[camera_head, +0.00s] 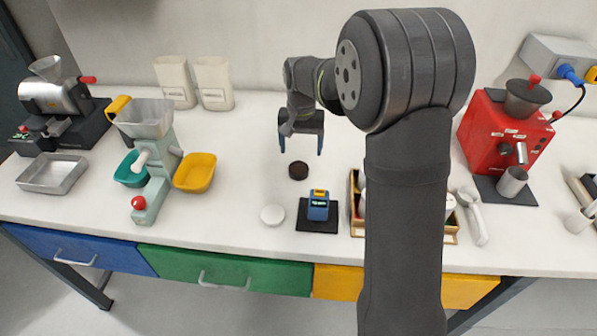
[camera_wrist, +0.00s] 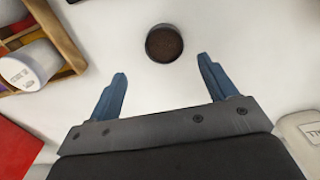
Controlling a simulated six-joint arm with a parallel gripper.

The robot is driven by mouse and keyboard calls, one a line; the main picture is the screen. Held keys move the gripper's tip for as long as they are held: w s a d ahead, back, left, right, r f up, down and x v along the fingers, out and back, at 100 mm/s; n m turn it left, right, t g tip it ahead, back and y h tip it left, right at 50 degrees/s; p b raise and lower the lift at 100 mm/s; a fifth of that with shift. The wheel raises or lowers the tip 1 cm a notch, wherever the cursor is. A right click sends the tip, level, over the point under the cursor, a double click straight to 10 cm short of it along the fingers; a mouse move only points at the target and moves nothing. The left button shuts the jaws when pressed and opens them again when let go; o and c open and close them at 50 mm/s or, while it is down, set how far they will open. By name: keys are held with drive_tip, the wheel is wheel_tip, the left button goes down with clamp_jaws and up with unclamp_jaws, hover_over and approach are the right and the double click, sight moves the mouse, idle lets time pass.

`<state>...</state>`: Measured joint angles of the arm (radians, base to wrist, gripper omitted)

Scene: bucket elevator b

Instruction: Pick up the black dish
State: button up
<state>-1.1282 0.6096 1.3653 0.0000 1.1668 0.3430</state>
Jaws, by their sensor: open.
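The black dish (camera_head: 298,170) is small and round and stands on the white table near the middle, with dark brown contents. In the wrist view the dish (camera_wrist: 164,43) lies ahead of the fingertips, roughly centred between them and apart from both. My gripper (camera_head: 301,150) is open and empty, pointing down above the table just behind the dish. Its two blue fingers (camera_wrist: 160,65) are spread wide. Nothing hides the dish in either view.
A wooden organizer (camera_head: 356,215) is to the right. Yellow (camera_head: 195,172) and teal trays with a grinder stand left. Table around the dish is clear.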

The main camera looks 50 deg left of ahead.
wheel_tip(320, 180, up, 10)
drive_tip(key=n, duration=0.5)
hover_over(299, 172)
drive_tip(key=shift+n, duration=0.3)
drive_tip(key=f, duration=1.2)
drive_tip(key=shift+w, duration=0.2)
drive_tip(key=shift+s+f, duration=0.15)
drive_tip(key=shift+f, duration=1.2)
drive_tip(key=shift+s+f, duration=0.15)
drive_tip(key=shift+f, duration=1.2)
drive_tip(key=c, duration=1)
drive_tip(key=shift+c, duration=0.2)
drive_tip(key=shift+r, duration=0.1)
